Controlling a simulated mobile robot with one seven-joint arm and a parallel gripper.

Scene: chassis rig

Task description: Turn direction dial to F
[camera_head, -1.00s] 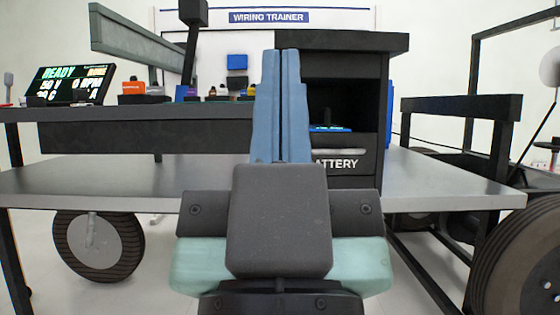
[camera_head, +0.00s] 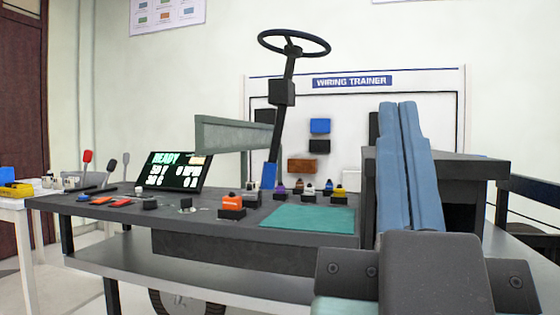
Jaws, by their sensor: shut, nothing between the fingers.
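My gripper (camera_head: 397,106) is at the right of the view, its two blue fingers pointing up and shut together with nothing between them. It stands in front of the black box at the bench's right end, well right of the small controls. A small dark knob on a pale plate (camera_head: 187,205) sits on the bench top, left of centre, and may be the direction dial. No F mark is legible, so I cannot be sure which control is the dial or where it points.
The dark bench (camera_head: 110,212) bears a READY display (camera_head: 172,172), an orange-topped block (camera_head: 232,206), a teal mat (camera_head: 310,218), a steering wheel (camera_head: 294,43) on a column, and several small coloured parts. Red and grey levers (camera_head: 87,157) stand at the left. The black box (camera_head: 480,170) is behind my gripper.

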